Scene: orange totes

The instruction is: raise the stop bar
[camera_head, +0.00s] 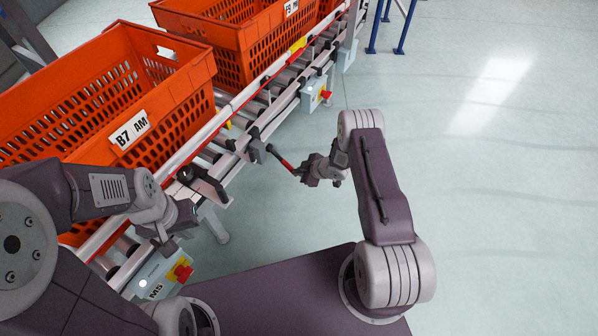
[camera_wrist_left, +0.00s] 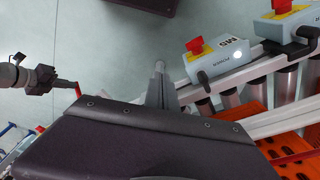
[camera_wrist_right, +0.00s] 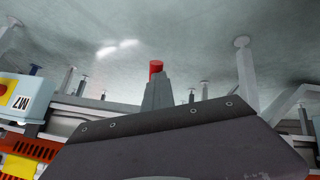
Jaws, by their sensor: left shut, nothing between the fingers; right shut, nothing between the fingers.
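A dark lever with a red grip (camera_head: 287,164) sticks out from a grey bracket (camera_head: 257,151) on the conveyor's near side rail. My right gripper (camera_head: 301,171) is at the outer end of the red grip. It is shut with nothing between its fingers. In the right wrist view the red end (camera_wrist_right: 155,68) shows just beyond the shut fingertips (camera_wrist_right: 157,85); I cannot tell if they touch. My left gripper (camera_head: 169,243) is shut and empty beside the rail, above the M5 control box (camera_head: 150,284). Its fingertips also show in the left wrist view (camera_wrist_left: 160,68). I cannot make out a separate stop bar across the rollers.
An orange tote marked B7 AM (camera_head: 145,95) and another orange tote (camera_head: 235,38) stand on the roller conveyor. A second control box (camera_head: 316,92) hangs farther along. The floor to the right is clear.

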